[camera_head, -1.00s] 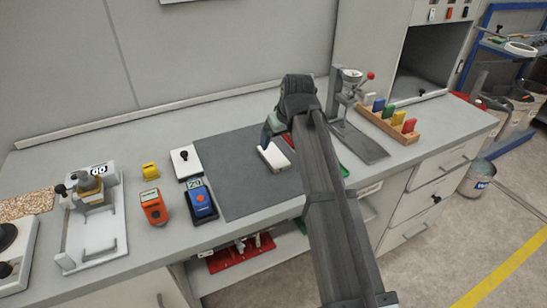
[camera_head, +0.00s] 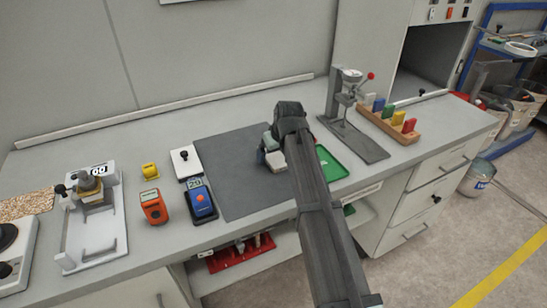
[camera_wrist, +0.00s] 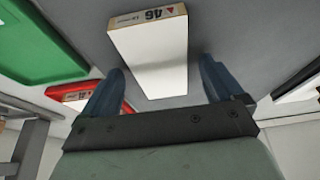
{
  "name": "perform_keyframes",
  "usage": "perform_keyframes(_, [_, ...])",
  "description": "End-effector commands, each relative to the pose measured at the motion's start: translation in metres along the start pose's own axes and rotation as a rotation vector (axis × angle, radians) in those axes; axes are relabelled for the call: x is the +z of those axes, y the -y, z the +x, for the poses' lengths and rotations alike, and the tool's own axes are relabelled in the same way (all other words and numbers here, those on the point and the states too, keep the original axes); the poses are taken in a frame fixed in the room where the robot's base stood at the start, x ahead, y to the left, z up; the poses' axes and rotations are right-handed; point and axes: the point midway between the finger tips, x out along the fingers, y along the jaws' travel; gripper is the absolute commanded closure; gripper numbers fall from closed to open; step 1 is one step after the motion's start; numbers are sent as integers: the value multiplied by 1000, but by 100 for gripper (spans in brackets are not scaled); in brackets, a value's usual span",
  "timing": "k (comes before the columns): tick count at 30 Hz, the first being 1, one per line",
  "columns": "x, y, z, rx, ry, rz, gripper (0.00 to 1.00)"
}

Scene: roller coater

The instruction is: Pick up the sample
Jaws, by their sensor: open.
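The sample looks to be a white-topped block (camera_wrist: 150,55) with a tan edge printed "46" and a red triangle, lying on the grey mat. In the wrist view my gripper (camera_wrist: 158,78) is open, with its two blue fingers apart and the near end of the block between them or just beyond. I cannot tell whether the fingers touch it. In the head view the block (camera_head: 276,160) shows beside my gripper (camera_head: 270,145), partly hidden by my wrist and arm.
A green tray (camera_head: 332,165) lies right of the arm, also in the wrist view (camera_wrist: 40,40). A red labelled item (camera_wrist: 85,95) lies near the fingers. A stand press (camera_head: 345,100) and a wooden rack (camera_head: 390,125) stand right. The mat's left part (camera_head: 225,175) is clear.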

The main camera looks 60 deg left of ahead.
Motion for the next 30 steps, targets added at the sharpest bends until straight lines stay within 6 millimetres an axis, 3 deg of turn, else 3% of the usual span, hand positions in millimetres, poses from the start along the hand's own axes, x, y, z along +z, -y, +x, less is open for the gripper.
perform_keyframes(7, [0,0,3,0,-1,0,6])
perform_keyframes(26, [0,0,2,0,0,0,67])
perform_keyframes(30, [0,0,2,0,0,0,68])
